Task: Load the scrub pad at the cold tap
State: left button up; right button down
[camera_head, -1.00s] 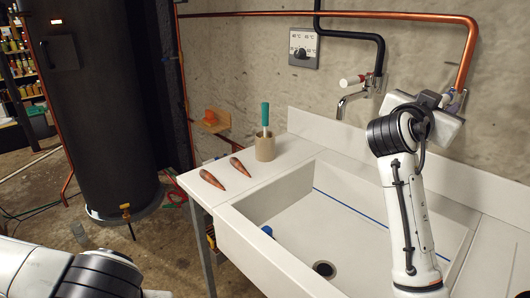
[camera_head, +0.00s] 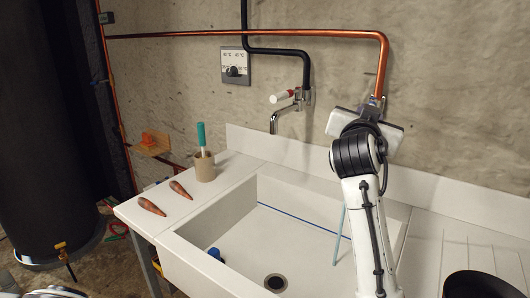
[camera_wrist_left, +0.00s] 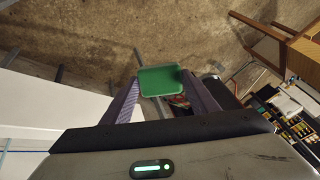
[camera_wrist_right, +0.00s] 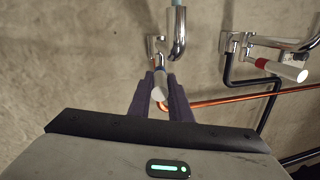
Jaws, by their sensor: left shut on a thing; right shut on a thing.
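My left gripper (camera_wrist_left: 159,84) is shut on a green scrub pad (camera_wrist_left: 160,79), gripped between its fingertips in the left wrist view. In the head view the pad is out of sight. My right gripper (camera_wrist_right: 158,80) is shut on the white-ended lever of the cold tap (camera_wrist_right: 158,94). The cold tap's chrome spout (camera_wrist_right: 178,38) has a light blue stream at its end. In the head view the stream (camera_head: 338,235) drops into the sink (camera_head: 190,262), just left of my right forearm. My right wrist hides most of that tap.
A second tap (camera_head: 277,118) with a red-and-white lever stands left of my right arm. A beige cup (camera_head: 204,167) with a green-handled tool and two carrots (camera_head: 151,206) are on the left counter. A dark pot (camera_head: 476,285) sits at the lower right. A blue object (camera_head: 215,253) is in the sink.

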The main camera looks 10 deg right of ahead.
pick_arm(q)
jog(key=shift+s+a+r, duration=0.1)
jog(key=shift+a+r, duration=0.1)
jog(key=shift+r, duration=0.05)
pick_arm(e)
jog(key=shift+s+d+n+y, duration=0.1)
jog(key=shift+n+y, duration=0.2)
jog(key=c, duration=1.6)
grip_release()
jog(key=shift+c, duration=0.2)
